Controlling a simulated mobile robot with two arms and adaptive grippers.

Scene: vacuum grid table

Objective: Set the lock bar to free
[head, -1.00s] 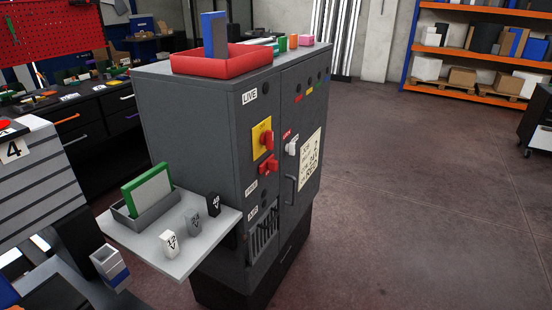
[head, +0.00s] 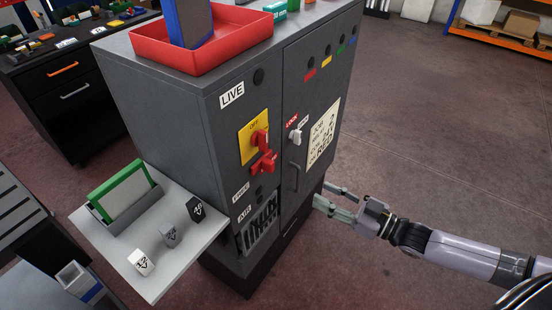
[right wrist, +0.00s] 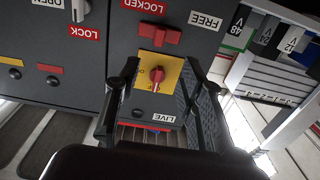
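The lock bar is a red bar (head: 263,163) on the front of the grey cabinet (head: 185,110), just under a red rotary knob (head: 261,141) on a yellow plate. In the right wrist view, which is upside down, the lock bar (right wrist: 160,36) lies crosswise near the LOCKED label (right wrist: 145,6) and the FREE label (right wrist: 205,20). My right gripper (head: 327,197) is open and empty, right of the cabinet's door and apart from the bar. Its spread fingers also show in the wrist view (right wrist: 158,85). My left gripper is not in view.
The door has a white latch (head: 295,137) and a dark handle (head: 294,176). A side shelf (head: 185,236) at left holds a green-framed panel and small marked blocks. A red tray (head: 160,62) stands on top. Open floor lies to the right.

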